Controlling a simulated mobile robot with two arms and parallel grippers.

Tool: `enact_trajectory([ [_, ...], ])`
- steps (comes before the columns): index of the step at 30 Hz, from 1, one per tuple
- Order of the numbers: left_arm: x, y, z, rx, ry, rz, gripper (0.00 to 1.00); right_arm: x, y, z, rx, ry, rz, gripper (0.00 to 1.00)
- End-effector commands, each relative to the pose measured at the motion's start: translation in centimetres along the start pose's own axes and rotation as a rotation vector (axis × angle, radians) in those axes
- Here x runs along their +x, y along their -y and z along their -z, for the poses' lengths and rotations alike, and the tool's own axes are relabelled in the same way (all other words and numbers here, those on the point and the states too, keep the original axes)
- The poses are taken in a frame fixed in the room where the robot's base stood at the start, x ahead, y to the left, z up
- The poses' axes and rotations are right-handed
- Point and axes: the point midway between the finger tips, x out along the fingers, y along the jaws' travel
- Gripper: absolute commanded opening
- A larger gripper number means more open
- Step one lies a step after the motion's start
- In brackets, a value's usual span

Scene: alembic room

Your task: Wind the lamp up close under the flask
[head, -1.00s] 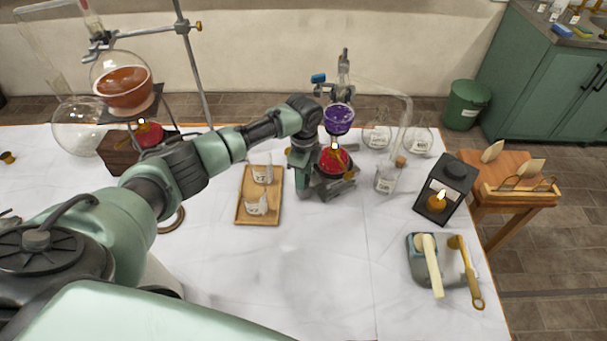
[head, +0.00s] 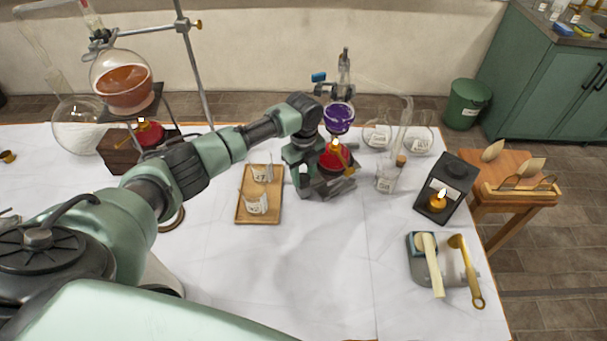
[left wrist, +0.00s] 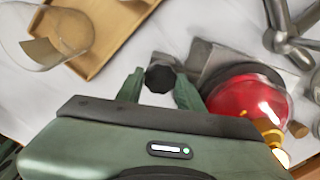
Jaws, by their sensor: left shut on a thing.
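The red lamp (head: 337,159) sits on a grey lab jack (head: 337,187) under the round flask of purple liquid (head: 338,118). Only a small gap shows between the lamp's top and the flask. My left gripper (head: 304,181) is low at the jack's left side. In the left wrist view its fingers (left wrist: 160,88) are shut on a dark faceted knob (left wrist: 160,78), with the jack's grey plate (left wrist: 205,58) and the red lamp (left wrist: 245,98) to the right. The flask is not clearly shown there. My right gripper is out of view.
A wooden tray (head: 241,215) with two small beakers stands left of the jack. Glass flasks (head: 418,139) and a corked bottle (head: 386,179) stand to the right. A lantern (head: 447,187) is farther right. The front middle of the table is clear.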

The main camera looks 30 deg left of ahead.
Motion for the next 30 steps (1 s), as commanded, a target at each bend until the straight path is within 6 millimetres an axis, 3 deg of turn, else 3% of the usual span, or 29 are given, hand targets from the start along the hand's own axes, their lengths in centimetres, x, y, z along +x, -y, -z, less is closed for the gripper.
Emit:
enact_trajectory([
  [11,-0.03,0.06,0.08,0.006,-0.002,0.002,0.00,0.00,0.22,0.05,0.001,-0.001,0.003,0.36],
  [12,-0.03,0.06,0.08,0.005,-0.002,0.002,0.40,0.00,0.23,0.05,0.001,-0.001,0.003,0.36],
  [14,-0.03,0.06,0.08,0.005,-0.002,0.002,0.57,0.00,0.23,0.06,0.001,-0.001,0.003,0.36],
  [15,-0.03,0.07,0.07,0.005,-0.002,0.002,0.59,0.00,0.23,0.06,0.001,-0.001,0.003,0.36],
  [30,-0.18,0.25,0.01,0.004,0.000,0.008,0.59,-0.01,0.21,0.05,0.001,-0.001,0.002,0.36],
])
